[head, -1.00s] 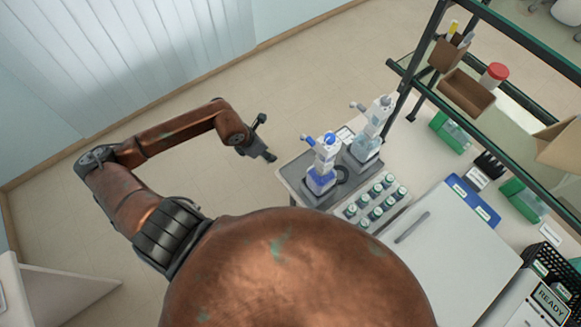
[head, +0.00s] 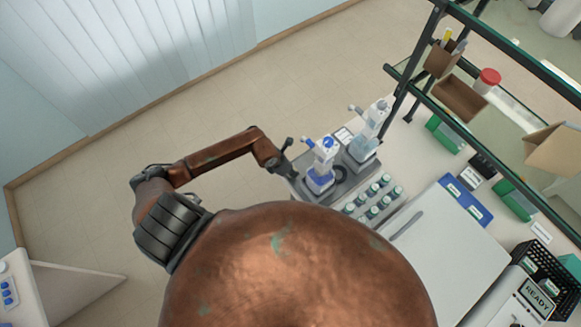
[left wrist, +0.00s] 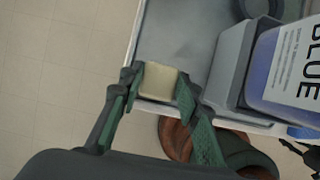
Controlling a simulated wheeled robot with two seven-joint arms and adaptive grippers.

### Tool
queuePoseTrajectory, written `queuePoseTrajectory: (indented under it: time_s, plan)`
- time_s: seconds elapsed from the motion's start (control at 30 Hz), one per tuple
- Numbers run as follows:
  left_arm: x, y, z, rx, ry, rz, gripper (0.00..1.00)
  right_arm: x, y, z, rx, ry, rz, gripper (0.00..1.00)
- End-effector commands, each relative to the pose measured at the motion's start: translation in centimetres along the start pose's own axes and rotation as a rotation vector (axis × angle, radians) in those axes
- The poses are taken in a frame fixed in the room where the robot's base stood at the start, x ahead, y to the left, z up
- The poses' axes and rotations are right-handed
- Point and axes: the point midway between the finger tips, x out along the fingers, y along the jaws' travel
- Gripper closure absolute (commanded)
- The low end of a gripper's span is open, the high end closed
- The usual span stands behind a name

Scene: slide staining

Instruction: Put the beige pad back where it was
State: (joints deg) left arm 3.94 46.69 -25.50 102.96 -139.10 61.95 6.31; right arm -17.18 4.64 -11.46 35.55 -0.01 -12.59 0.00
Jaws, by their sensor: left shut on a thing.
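My left gripper (head: 290,170) is at the near-left edge of the grey tray (left wrist: 185,38), left of the blue-filled bottle (head: 319,177). In the left wrist view, its two fingers (left wrist: 160,85) are shut on the beige pad (left wrist: 158,80), a small pale block. The pad appears over the tray's corner; I cannot tell whether it touches the tray. The bottle labelled BLUE (left wrist: 292,65) stands to the right of the pad. In the head view the pad is too small or hidden to make out. My right gripper is not in view.
A clear bottle (head: 362,148) stands beside the blue one. A rack of small capped vials (head: 375,198) sits near the tray. A shelf frame (head: 408,75) rises at the right. Open floor (head: 110,200) lies left of the tray.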

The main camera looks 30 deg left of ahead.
Motion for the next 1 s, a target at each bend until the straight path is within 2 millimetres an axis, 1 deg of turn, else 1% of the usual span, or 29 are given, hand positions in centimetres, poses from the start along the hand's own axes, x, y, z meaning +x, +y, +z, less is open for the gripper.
queuePoseTrajectory:
  time_s: [0.23,0.27,0.5,0.73,0.83,0.93,1.0]
  plan:
    - [0.3,0.0,-0.1,0.000,0.000,0.000,0.96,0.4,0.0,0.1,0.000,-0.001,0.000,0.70]
    - [0.2,0.0,-0.1,0.000,0.000,0.000,0.67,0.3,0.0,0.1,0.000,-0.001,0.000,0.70]
    - [0.2,0.0,-0.1,0.000,0.000,0.000,0.52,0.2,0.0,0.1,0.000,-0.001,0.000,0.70]
    - [0.1,0.0,-0.1,0.000,0.000,0.000,0.52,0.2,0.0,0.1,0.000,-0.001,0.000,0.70]
    - [-0.2,0.0,0.1,0.000,-0.001,0.000,0.52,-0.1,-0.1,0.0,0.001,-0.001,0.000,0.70]
    - [-1.2,0.1,0.0,0.002,-0.003,0.001,0.52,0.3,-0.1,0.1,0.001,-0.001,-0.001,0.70]
    - [-2.3,0.1,-0.1,0.003,-0.001,0.001,0.52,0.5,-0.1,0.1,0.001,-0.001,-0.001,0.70]
